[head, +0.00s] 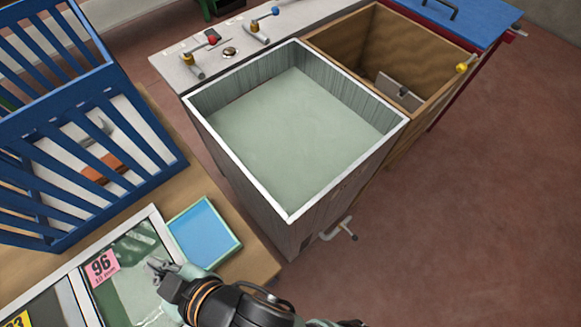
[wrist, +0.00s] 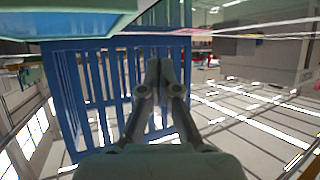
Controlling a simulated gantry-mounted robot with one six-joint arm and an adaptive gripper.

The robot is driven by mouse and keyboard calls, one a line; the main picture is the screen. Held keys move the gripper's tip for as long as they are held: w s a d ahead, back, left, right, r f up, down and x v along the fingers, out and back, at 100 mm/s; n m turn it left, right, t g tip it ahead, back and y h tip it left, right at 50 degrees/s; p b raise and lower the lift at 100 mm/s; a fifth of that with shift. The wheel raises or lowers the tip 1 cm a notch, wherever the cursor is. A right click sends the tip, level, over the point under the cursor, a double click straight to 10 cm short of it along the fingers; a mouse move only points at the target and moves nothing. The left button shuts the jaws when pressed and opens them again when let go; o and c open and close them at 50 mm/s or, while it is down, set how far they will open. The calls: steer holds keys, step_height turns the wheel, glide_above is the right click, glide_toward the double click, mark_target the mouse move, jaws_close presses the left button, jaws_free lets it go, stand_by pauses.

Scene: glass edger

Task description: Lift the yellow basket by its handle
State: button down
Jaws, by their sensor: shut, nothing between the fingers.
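No yellow basket or handle can be made out in either view. My gripper (head: 156,265) is at the bottom of the head view, over a framed panel with a pink "96" label (head: 101,268). Its two fingers are shut together and hold nothing. In the wrist view the closed fingertips (wrist: 160,68) are at the centre, with a blue slatted crate (wrist: 92,75) beyond them. That crate (head: 62,112) stands at the left of the head view, apart from my gripper.
A light-blue tray (head: 202,230) lies beside my gripper on the wooden table (head: 255,262). A grey open tank (head: 290,214) stands at the centre, with a brown tank (head: 335,40) behind it. A blue lid (head: 460,15) is at upper right. The reddish floor (head: 480,210) is clear at right.

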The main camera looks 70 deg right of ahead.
steer(key=shift+s+f, duration=0.1)
steer(key=shift+s, duration=0.05)
steer(key=c, duration=0.9)
jaws_free()
